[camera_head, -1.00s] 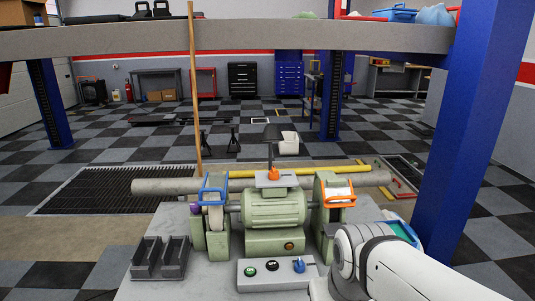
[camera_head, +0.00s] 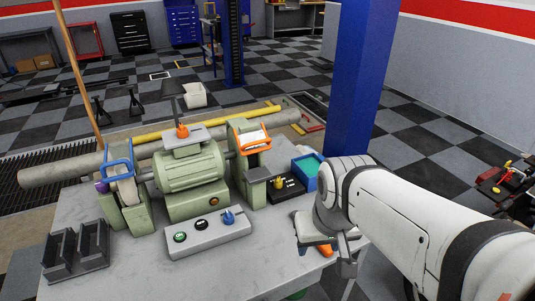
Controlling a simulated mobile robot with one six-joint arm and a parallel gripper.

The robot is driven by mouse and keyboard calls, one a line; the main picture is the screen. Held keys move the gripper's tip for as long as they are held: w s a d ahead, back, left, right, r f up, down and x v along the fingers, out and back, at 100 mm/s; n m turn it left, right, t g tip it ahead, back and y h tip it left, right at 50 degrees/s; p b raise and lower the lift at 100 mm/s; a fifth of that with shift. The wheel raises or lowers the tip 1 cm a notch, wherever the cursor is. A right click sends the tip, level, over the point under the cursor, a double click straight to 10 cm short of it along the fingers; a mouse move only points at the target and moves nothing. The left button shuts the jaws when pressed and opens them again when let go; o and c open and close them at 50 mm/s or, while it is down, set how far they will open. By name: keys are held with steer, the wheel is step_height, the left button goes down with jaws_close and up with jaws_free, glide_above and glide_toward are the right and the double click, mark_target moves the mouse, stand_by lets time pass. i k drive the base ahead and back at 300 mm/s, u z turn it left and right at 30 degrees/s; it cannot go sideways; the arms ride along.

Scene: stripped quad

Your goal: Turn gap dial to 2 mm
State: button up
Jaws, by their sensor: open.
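A black block with a yellow knob (camera_head: 279,182) stands at the right end of the green bench grinder (camera_head: 188,174). White lettering on it is too small to read, so I cannot confirm that it is the gap dial or read its setting. A blue knob (camera_head: 228,216) sits on the grey control panel (camera_head: 207,237), beside a green and a black button. My gripper (camera_head: 347,264) hangs below my white wrist at the right side of the bench, open, apart from both knobs. My wrist partly hides it.
A blue tray with a green inside (camera_head: 308,169) stands behind my wrist. An orange item (camera_head: 324,249) lies near my gripper. Dark grey bins (camera_head: 77,251) stand at the left of the bench. A blue post (camera_head: 355,80) rises behind. The bench's front middle is clear.

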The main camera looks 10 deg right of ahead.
mark_target(279, 182)
steer(key=k, duration=0.95)
steer(key=z, duration=0.35)
steer(key=i, duration=1.4)
steer(key=u, duration=0.6)
